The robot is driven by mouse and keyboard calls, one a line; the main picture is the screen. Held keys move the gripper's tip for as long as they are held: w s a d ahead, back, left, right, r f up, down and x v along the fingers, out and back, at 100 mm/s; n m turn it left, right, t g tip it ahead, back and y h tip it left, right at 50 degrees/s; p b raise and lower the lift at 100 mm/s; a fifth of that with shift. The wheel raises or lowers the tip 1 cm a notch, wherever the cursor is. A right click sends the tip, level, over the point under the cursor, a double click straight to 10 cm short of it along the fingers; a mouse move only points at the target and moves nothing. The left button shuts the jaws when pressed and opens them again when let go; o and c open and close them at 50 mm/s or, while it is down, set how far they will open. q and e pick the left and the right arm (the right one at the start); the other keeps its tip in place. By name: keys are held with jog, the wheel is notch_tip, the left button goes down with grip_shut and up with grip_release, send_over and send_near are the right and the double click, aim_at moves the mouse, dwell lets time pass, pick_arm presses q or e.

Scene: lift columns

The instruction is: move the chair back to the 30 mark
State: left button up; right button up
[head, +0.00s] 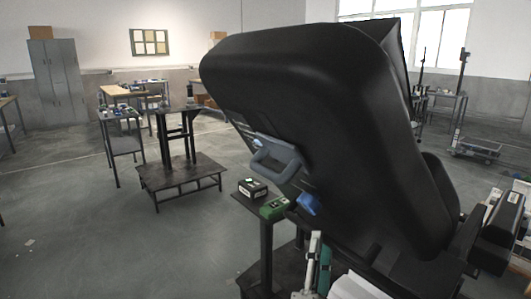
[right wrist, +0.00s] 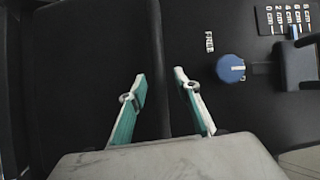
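The chair (head: 310,90) is a large black padded form that fills the middle and right of the head view and leans at an angle. A grey handle (head: 275,160) and a blue knob (head: 310,203) are on its side. In the right wrist view the blue knob (right wrist: 230,68) is beside the word FREE, and a numbered scale (right wrist: 287,18) is at the upper right; I cannot read a 30 mark. A dark grey part (right wrist: 298,62) is below the scale. My right gripper (right wrist: 161,78) is open and empty, left of the knob. My left gripper is not in view.
A dark stand with a green box (head: 273,208) and a small black box (head: 252,188) is close to the chair. Another dark stand (head: 180,172) and workbenches stand further left.

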jog(key=s+f+n+g+y, duration=0.35)
jog(key=s+f+n, duration=0.2)
jog(key=f, duration=0.35)
jog(key=s+f+n+g+y+p, duration=0.1)
jog(key=s+f+n+g+y, duration=0.1)
jog(key=s+f+n+y, duration=0.45)
jog(key=s+f+n+g+y, duration=0.2)
jog(key=s+f+n+g, duration=0.15)
jog(key=f+n, duration=0.6)
jog(key=s+d+f+g+h, duration=0.1)
jog(key=s+d+f, duration=0.2)
jog(key=f, duration=0.3)
jog(key=s+d+f+m+g+h, duration=0.1)
jog(key=s+d+f+g, duration=0.1)
jog(key=s+d+f, duration=0.2)
jog(key=shift+s+d+f+h, duration=0.25)
jog(key=shift+s+f+h, duration=0.15)
jog(key=shift+s+f, duration=0.65)
jog(key=shift+s+r, duration=0.15)
jog(key=shift+r, duration=0.05)
